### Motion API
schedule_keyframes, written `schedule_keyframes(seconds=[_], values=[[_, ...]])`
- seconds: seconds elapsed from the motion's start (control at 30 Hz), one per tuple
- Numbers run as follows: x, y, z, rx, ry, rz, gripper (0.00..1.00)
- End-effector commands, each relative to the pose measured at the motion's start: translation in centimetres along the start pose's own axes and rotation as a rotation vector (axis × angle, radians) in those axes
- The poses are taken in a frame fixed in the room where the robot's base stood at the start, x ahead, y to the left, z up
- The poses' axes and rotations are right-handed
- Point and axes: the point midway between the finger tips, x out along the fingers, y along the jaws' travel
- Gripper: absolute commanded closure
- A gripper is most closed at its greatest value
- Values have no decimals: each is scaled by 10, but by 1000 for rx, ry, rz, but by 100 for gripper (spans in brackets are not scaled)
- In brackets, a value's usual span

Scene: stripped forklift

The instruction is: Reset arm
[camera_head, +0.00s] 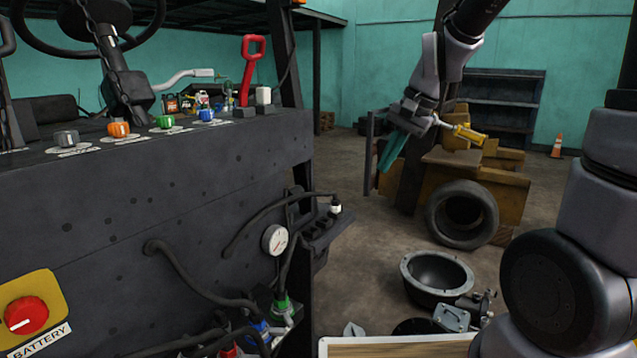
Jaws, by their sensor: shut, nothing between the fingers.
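My gripper (391,155) hangs in the upper right of the head view, pointing down and slightly left. Its teal fingers appear shut, and I see nothing held between them. My arm comes down to it from the top edge. The gripper is in the air, to the right of the forklift body (190,190) and apart from it in the picture. A yellow piece (468,133) shows just right of the gripper; I cannot tell whether it is attached.
A tire (462,214) leans by wooden blocks. A round black housing (436,277) lies lower right. Open floor lies between.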

Motion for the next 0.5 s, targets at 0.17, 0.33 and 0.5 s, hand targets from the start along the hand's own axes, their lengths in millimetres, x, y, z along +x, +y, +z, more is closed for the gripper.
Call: schedule_keyframes(seconds=[0.17,0.33,0.5], values=[[-74,28,10,-113,141,-46,100],[-125,60,27,-212,273,-56,100],[-153,84,42,-276,367,-49,100]])
